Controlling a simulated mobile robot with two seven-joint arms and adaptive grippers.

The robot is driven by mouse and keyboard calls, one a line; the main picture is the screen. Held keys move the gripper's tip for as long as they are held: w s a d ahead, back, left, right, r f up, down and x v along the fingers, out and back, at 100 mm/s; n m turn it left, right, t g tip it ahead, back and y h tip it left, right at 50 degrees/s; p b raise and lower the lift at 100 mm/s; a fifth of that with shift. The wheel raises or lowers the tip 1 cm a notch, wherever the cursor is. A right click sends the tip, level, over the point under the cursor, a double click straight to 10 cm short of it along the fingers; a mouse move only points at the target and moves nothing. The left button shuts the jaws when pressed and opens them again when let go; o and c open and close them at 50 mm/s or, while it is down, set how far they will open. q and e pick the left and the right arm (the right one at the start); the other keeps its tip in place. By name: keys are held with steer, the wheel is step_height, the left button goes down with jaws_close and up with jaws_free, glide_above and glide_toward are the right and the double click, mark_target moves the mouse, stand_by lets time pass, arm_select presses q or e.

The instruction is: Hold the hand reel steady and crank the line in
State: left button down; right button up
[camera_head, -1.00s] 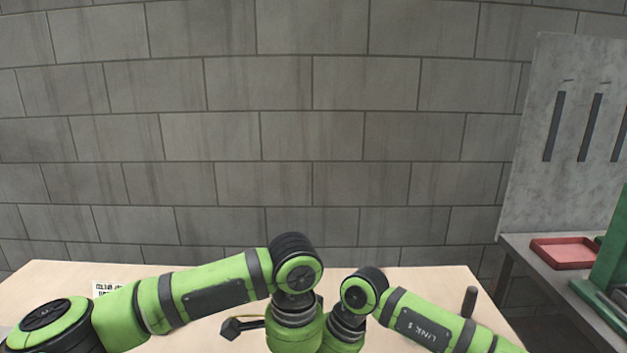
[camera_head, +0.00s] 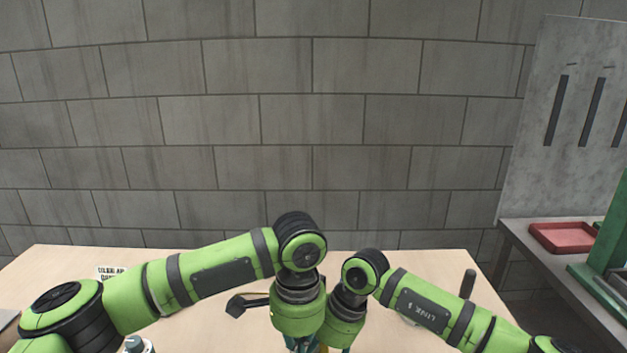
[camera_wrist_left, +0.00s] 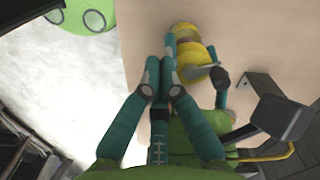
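In the left wrist view a yellow hand reel (camera_wrist_left: 196,58) with a pale metal crank arm (camera_wrist_left: 202,72) is over the pale tabletop. My left gripper's teal fingers (camera_wrist_left: 160,62) come together beside the reel's left side. I cannot tell whether they are closed on part of it. Another teal finger with a dark pad, likely of my right gripper (camera_wrist_left: 221,82), is at the right end of the crank; its grip on the crank is not clear. In the head view my two wrists hide the reel; only bits of teal finger show at the bottom edge.
A black angled fixture (camera_head: 245,303) and a dark upright post (camera_head: 468,284) are on the table (camera_head: 210,335). A printed sign (camera_head: 108,272) lies at the left. A side bench with a red tray (camera_head: 562,237) and green machine (camera_head: 608,245) is at right. The block wall stands behind.

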arm_select(q)
steer(key=shift+w+a+r, duration=0.1)
steer(key=shift+w+r, duration=0.05)
steer(key=shift+w, duration=0.2)
steer(key=shift+w+a, duration=0.45)
steer(key=shift+w, duration=0.25)
steer(key=shift+w+a, duration=0.45)
steer(key=shift+w, duration=0.45)
steer(key=shift+a, duration=0.1)
steer(key=shift+s+r, duration=0.15)
steer(key=shift+r, duration=0.85)
steer(key=shift+s+r, duration=0.2)
steer(key=shift+r, duration=0.75)
steer(key=shift+s+r, duration=0.15)
steer(key=shift+r, duration=0.85)
